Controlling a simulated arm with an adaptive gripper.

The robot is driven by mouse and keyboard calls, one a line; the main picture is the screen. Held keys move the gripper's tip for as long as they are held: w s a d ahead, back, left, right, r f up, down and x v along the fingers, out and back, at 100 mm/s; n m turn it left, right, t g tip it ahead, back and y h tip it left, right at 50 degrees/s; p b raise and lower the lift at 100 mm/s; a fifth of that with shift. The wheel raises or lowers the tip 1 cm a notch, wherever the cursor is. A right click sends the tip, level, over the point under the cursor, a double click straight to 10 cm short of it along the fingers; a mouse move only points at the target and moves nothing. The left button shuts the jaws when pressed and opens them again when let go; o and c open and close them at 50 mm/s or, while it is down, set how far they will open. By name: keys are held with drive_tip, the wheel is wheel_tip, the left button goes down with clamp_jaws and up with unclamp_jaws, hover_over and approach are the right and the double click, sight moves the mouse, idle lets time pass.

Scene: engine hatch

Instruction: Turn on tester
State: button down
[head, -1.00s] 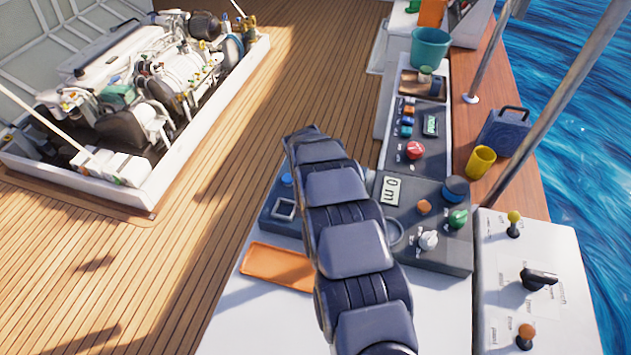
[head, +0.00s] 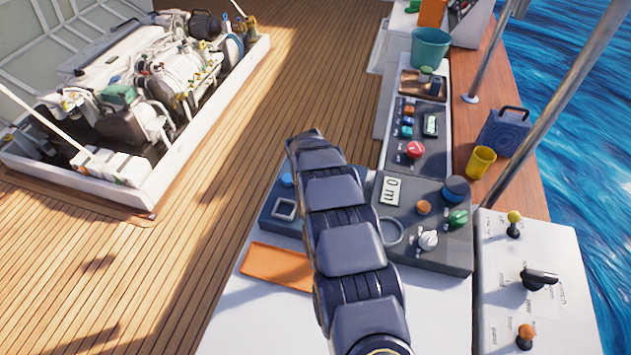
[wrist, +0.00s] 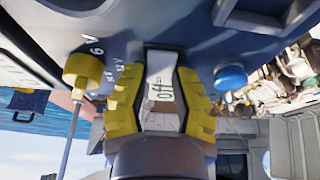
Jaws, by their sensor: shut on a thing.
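In the wrist view, the tester (wrist: 200,28) is a blue-grey panel with a blue button (wrist: 230,77) and a yellow knob (wrist: 83,70) beside printed letters. My gripper (wrist: 160,72) has yellow ribbed fingers on both sides of a light grey-white knob (wrist: 160,60) at the panel and is shut on it. A small display (wrist: 160,90) with characters like "off" shows between the fingers. In the head view my arm covers the gripper and part of the tester. The tester's left part, with a blue button (head: 285,180) and a square frame, shows beside the arm.
A white switch box (head: 520,300) stands at lower right. An orange tray (head: 276,266) lies left of the arm.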

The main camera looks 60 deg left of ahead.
drive_tip(key=shift+w+a+g+h, duration=0.15)
drive_tip(key=shift+w+g+h, duration=0.25)
drive_tip(key=shift+g+h, duration=0.2)
drive_tip(key=shift+s, duration=0.15)
drive_tip(key=c, duration=0.8)
unclamp_jaws()
drive_tip(key=shift+o, duration=0.2)
drive_tip(key=shift+s, duration=0.1)
drive_tip(key=v, duration=1.2)
drive_tip(key=shift+w+a, duration=0.2)
drive_tip(key=shift+w, duration=0.05)
